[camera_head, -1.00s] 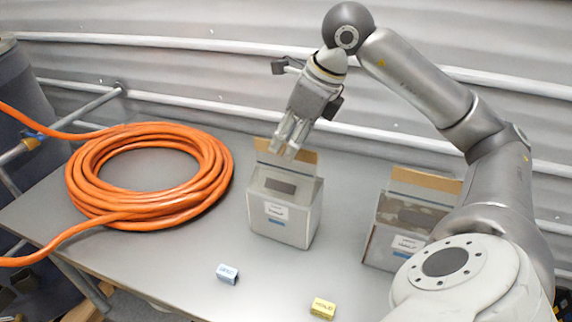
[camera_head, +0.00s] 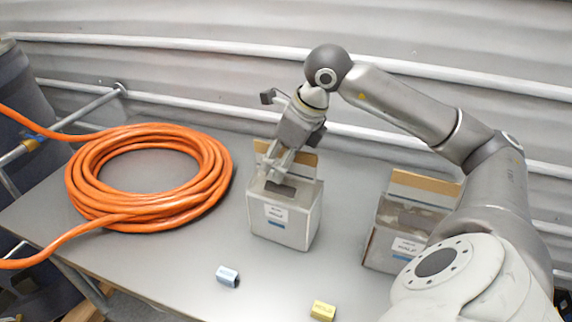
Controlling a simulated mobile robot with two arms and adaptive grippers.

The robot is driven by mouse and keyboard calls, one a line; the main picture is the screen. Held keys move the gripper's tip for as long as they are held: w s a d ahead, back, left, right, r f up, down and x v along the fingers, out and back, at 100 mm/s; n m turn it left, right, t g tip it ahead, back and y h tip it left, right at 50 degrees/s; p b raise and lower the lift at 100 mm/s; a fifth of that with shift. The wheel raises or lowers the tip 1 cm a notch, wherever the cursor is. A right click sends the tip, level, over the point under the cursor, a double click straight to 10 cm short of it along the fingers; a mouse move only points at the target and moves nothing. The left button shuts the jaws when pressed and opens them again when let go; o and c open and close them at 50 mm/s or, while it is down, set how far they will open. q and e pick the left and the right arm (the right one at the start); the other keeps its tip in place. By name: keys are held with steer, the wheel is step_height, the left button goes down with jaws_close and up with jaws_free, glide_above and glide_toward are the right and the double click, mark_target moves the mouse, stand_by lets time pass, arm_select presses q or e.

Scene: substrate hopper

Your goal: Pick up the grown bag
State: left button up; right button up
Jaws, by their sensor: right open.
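Two pale bags stand upright on the grey table. The middle bag (camera_head: 283,222) has a white label, a tan flap at the back and a dark patch on top. The right bag (camera_head: 398,240) looks alike, with a tan flap and a label; my right arm hides part of its right side. I cannot tell from the labels which is the grown one. My right gripper (camera_head: 276,172) is open, pointing down at the top of the middle bag. Whether its fingers touch the bag is unclear. My left gripper is not in view.
A coiled orange hose (camera_head: 150,178) lies on the left of the grey table (camera_head: 170,262) and runs off its left side. A small blue block (camera_head: 227,276) and a yellow block (camera_head: 322,310) lie near the front edge. A ribbed wall with rails stands behind.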

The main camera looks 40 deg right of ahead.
steer(key=shift+f, duration=0.25)
stand_by(0.3)
steer(key=c, duration=0.6)
steer(key=shift+s, duration=0.15)
jaws_close()
steer(key=shift+r, duration=0.1)
